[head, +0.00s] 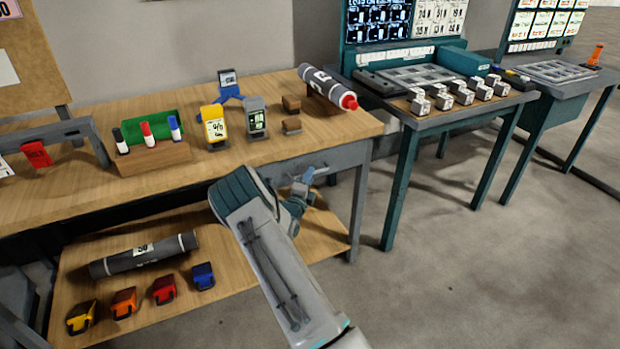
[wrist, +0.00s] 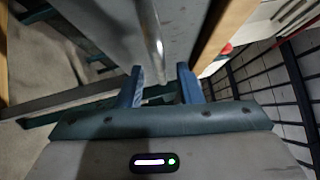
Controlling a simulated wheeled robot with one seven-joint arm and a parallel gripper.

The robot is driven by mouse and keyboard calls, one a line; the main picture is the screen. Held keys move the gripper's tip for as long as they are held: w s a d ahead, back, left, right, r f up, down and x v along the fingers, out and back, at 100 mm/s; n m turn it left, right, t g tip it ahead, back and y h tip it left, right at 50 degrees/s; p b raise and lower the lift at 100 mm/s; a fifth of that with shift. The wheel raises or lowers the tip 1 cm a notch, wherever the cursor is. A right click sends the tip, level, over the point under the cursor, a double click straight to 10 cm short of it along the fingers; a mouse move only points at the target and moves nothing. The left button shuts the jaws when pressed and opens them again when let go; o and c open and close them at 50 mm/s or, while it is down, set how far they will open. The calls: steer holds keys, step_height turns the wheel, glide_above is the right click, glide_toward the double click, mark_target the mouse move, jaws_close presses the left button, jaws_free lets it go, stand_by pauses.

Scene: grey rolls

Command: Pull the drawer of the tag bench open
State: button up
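The tag bench (head: 345,128) has a wooden top and a grey drawer front (head: 344,160) under its right end. The drawer looks shut, with its front close under the top's edge. The grey front also fills the upper middle of the wrist view (wrist: 105,22). A shiny metal bar handle (wrist: 152,38) runs along it. My gripper (head: 308,178) is at the drawer front and partly hides it in the head view. In the wrist view its two blue fingers (wrist: 161,85) are apart, with the handle lined up with the gap. I cannot tell whether the handle is between the fingertips.
A green table (head: 425,120) stands to the right, with clear floor in front.

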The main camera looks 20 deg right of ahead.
steer(key=shift+w+d+r, duration=0.1)
steer(key=shift+w+d, duration=0.25)
steer(key=shift+w, duration=0.05)
jaws_close()
steer(key=shift+s, duration=0.15)
